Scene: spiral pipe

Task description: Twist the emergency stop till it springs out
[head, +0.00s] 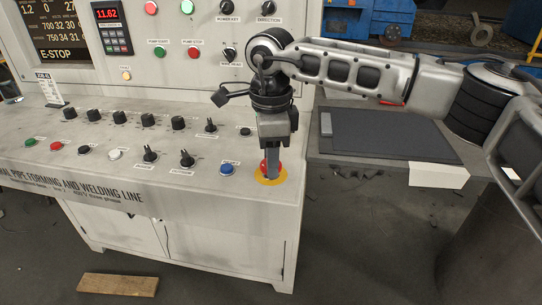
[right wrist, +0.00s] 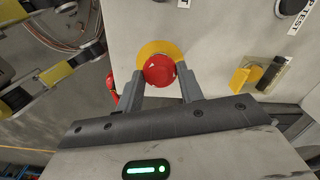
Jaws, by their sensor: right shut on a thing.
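The emergency stop is a red mushroom button (head: 264,167) on a yellow disc (head: 272,179), at the right end of the control desk's sloped panel. In the right wrist view the red button (right wrist: 159,70) sits between my two finger pads, with the yellow disc (right wrist: 158,49) showing behind it. My right gripper (head: 272,168) points down onto the button and is shut on it. The fingers hide part of the button in the head view. A screen at the upper left reads E-STOP. My left gripper is in neither view.
The control desk (head: 60,190) carries several knobs and buttons; a blue button (head: 227,169) is just left of the emergency stop. A grey side table (head: 335,156) with a dark pad (head: 390,133) stands at right. A wooden board (head: 118,284) lies on the floor.

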